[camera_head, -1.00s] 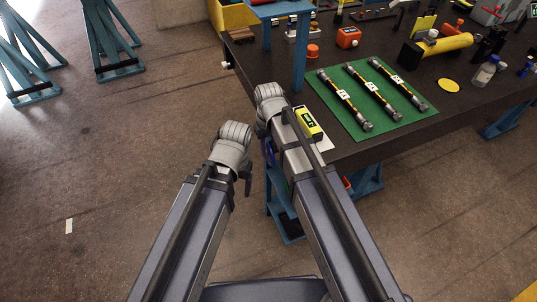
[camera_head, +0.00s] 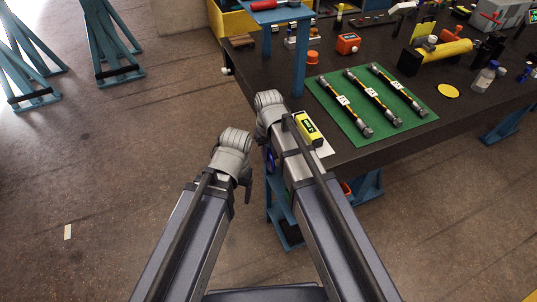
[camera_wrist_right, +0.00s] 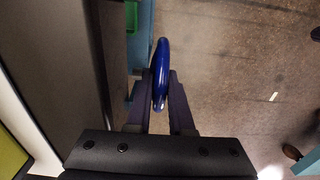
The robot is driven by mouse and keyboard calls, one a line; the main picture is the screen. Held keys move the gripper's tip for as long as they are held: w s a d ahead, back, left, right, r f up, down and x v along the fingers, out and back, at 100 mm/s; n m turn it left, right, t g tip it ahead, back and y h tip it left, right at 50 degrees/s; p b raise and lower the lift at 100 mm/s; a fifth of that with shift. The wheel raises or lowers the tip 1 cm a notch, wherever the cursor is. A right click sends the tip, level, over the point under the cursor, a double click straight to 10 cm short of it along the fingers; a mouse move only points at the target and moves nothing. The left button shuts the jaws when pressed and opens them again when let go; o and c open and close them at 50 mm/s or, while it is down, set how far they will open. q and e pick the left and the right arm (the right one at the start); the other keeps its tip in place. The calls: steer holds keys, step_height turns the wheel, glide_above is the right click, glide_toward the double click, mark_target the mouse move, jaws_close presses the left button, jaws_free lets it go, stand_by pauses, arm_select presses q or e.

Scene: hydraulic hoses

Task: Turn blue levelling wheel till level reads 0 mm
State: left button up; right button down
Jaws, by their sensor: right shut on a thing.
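The blue levelling wheel (camera_wrist_right: 160,75) shows edge-on in the right wrist view. My right gripper (camera_wrist_right: 161,88) is shut on it, one finger on each side. In the head view only a bit of the blue wheel (camera_head: 270,159) shows at the table's near left corner, beside my right arm. The yellow-green level (camera_head: 308,129) lies near that corner; its small display is too small to read. My left gripper (camera_head: 248,188) shows only as a dark part beside the left wrist, apart from the table, and its jaws cannot be made out.
A green mat (camera_head: 365,112) with three hoses (camera_head: 372,97) lies on the dark table (camera_head: 455,118). A blue post (camera_head: 299,60) stands close beyond my right wrist. A yellow cylinder (camera_head: 447,48) and a bottle (camera_head: 485,75) are farther right. The floor at left is open.

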steer(key=shift+w+a+g, duration=0.15)
steer(key=shift+w+g, duration=0.2)
steer(key=shift+g, duration=0.25)
steer(key=shift+f+g+h+b, duration=0.1)
steer(key=shift+g+h+b, duration=0.3)
steer(key=shift+g, duration=0.1)
steer(key=shift+s, duration=0.1)
steer(key=c, duration=1.1)
jaws_free()
steer(key=p+v, duration=0.7)
steer(key=v, duration=0.1)
steer(key=shift+p, duration=0.4)
